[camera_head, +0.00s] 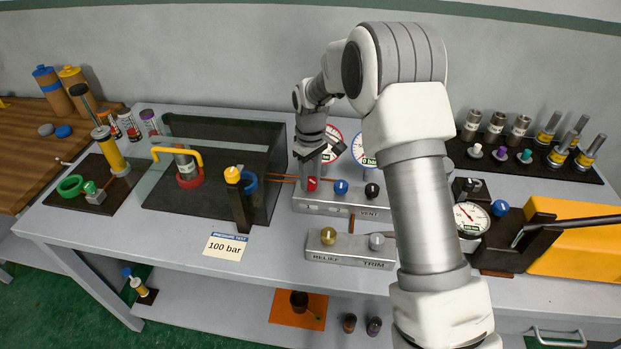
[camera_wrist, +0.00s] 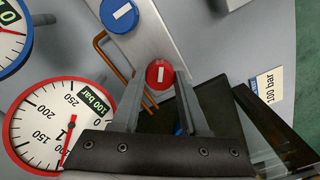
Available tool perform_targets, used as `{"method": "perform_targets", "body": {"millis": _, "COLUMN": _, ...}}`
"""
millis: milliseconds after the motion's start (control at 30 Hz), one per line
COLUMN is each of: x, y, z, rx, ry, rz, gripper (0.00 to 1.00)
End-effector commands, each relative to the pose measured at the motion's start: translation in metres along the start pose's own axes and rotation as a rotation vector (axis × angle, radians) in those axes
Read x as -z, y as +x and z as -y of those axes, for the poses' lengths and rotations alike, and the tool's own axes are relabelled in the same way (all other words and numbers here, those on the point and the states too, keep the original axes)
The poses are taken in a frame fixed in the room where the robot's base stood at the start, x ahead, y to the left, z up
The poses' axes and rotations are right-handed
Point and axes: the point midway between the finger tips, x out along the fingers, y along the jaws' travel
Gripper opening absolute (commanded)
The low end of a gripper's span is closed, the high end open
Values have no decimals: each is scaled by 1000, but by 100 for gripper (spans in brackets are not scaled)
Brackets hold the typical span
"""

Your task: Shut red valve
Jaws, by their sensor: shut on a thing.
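The red valve knob (camera_head: 311,184) stands at the left end of the grey manifold block (camera_head: 328,205) on the bench. In the wrist view the red knob (camera_wrist: 160,74) shows a white bar mark on its top. My gripper (camera_head: 313,178) points down over the knob. In the wrist view the two fingers of my gripper (camera_wrist: 158,82) lie on either side of the red knob and are shut on it.
A blue knob (camera_head: 341,187) and a black knob (camera_head: 372,191) stand close to the right on the block. A yellow-topped post (camera_head: 236,190) is to the left. The RELIEF and TRIM block (camera_head: 350,252) lies in front. A card (camera_head: 225,246) reads 100 bar.

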Motion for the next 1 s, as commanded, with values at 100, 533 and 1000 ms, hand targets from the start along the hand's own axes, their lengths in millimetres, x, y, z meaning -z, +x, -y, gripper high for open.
{"method": "perform_targets", "body": {"millis": 100, "x": 1, "y": 0, "z": 0, "rx": -2, "ry": 110, "rz": -1, "gripper": 0}}
{"method": "perform_targets", "body": {"millis": 533, "x": 1, "y": 0, "z": 0, "rx": -1, "ry": 517, "rz": -2, "gripper": 0}}
{"method": "perform_targets", "body": {"millis": 1000, "x": 1, "y": -1, "z": 0, "rx": -1, "ry": 861, "rz": -3, "gripper": 0}}
